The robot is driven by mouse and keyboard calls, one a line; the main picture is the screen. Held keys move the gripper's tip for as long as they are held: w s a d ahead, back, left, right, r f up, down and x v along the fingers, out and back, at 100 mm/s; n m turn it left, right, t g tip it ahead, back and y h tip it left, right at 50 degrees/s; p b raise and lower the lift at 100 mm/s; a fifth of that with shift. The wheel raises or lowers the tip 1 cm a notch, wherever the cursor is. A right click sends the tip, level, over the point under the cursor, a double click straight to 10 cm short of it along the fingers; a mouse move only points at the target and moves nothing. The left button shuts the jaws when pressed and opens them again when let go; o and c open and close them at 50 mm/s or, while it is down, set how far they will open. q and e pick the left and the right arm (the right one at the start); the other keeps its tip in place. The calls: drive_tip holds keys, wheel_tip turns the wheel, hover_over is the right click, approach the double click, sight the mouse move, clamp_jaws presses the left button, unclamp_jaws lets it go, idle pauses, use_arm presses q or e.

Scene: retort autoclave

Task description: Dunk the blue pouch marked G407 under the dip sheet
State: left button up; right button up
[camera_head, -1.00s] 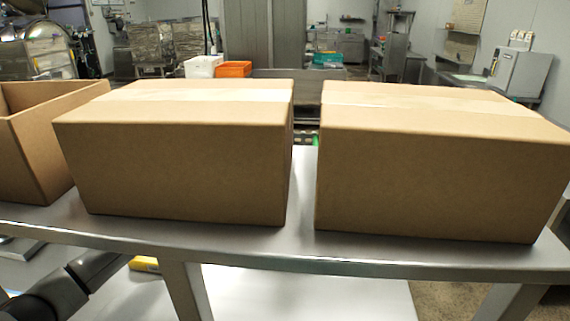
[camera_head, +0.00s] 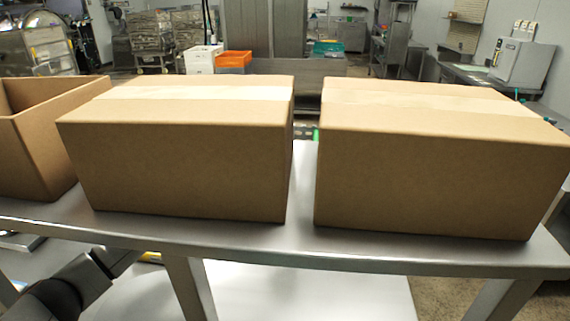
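The blue pouch marked G407 is not visible in the head view. No dip sheet can be made out either. A dark part of my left arm shows at the lower left, below the table edge, but its gripper is outside the picture. My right gripper is not in the picture.
Two closed, taped cardboard boxes, a left one (camera_head: 180,165) and a right one (camera_head: 440,185), stand on a steel table (camera_head: 300,240). An open carton (camera_head: 40,140) stands at the left. An orange bin (camera_head: 234,60) and a white bin (camera_head: 200,59) are behind. A narrow gap separates the closed boxes.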

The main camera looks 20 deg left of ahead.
use_arm(q)
clamp_jaws()
idle(0.8)
drive_tip(key=shift+n, duration=0.3)
drive_tip(key=w, duration=0.3)
drive_tip(key=w+a+r+b, duration=0.1)
drive_tip(key=w, duration=0.2)
drive_tip(key=w+r+b, duration=0.1)
drive_tip(key=w, duration=0.2)
drive_tip(key=shift+a+r, duration=0.2)
drive_tip(key=shift+a, duration=0.2)
drive_tip(key=shift+w+a+n+t+y+b, duration=0.15)
drive_tip(key=shift+w+n+t+y+b, duration=0.15)
drive_tip(key=shift+w+n+b, duration=0.25)
drive_tip(key=shift+w+a+n+t+y+b, duration=0.1)
drive_tip(key=shift+w+n+t+y+b, duration=0.2)
drive_tip(key=shift+w, duration=0.45)
drive_tip(key=shift+w+a+f+n+t+b, duration=0.1)
drive_tip(key=shift+w+n+t+b, duration=0.05)
drive_tip(key=shift+w+n+b, duration=0.35)
drive_tip(key=shift+w+a+n+t+b, duration=0.15)
drive_tip(key=shift+w+n+b, duration=0.2)
drive_tip(key=shift+w+b, duration=0.25)
